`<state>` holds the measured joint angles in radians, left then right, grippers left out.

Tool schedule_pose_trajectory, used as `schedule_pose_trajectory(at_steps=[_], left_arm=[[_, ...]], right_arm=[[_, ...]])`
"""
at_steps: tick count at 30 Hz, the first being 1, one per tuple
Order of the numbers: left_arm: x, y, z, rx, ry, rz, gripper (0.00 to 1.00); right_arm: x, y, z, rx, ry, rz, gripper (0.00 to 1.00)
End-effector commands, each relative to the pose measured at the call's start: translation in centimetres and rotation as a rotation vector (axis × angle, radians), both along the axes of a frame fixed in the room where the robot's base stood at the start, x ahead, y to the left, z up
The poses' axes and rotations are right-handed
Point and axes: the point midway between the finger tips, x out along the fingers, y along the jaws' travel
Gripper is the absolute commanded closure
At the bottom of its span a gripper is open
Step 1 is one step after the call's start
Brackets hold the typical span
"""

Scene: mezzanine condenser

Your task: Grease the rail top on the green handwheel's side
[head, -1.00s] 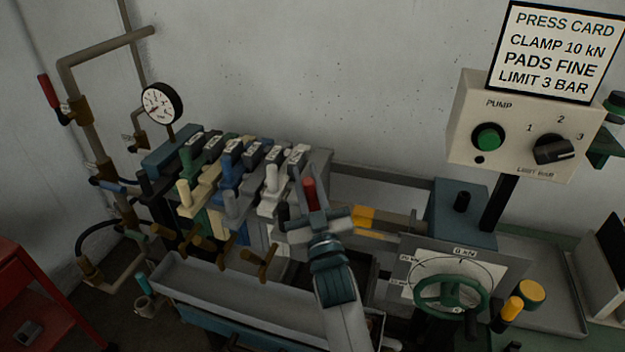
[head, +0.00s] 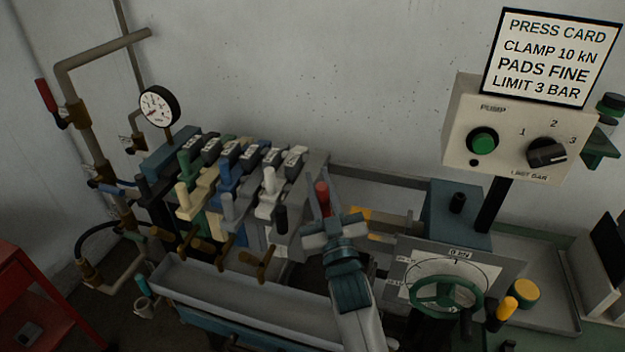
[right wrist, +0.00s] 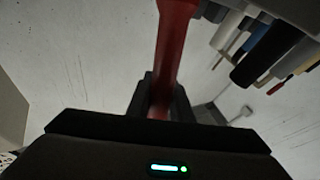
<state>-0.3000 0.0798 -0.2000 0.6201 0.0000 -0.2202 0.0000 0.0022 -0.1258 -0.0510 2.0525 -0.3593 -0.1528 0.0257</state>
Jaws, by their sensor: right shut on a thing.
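The green handwheel (head: 446,295) is upright at the lower right, in front of a dial plate marked 0 kN. My right gripper (head: 331,226) is shut on a red-handled tool (head: 321,195), whose kind I cannot tell. The red handle (right wrist: 171,60) also shows between the fingers in the right wrist view; its far end is out of frame. A grey rail (head: 385,180) runs along the back, from the plate stack to the blue end block (head: 458,215). My right gripper and arm hide much of the area nearer the handwheel. My left gripper is not in view.
A stack of coloured plates (head: 228,185) with raised handles stands left of my gripper. A long grey trough (head: 240,300) lies below it. The pump box (head: 515,135) stands on a post at the right. A yellow-capped jar (head: 525,293) is beside the handwheel.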

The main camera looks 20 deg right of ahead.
Motion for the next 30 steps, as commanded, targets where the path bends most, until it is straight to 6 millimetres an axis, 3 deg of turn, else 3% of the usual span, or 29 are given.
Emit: schedule_pose_trajectory(at_steps=[13,30], left_arm=[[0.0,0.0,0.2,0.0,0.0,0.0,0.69],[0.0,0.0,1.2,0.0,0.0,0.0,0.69]], right_arm=[[-0.2,-0.3,0.0,-0.001,-0.001,0.0,1.0],[-2.1,-3.0,-0.1,-0.002,-0.001,0.0,1.0]])
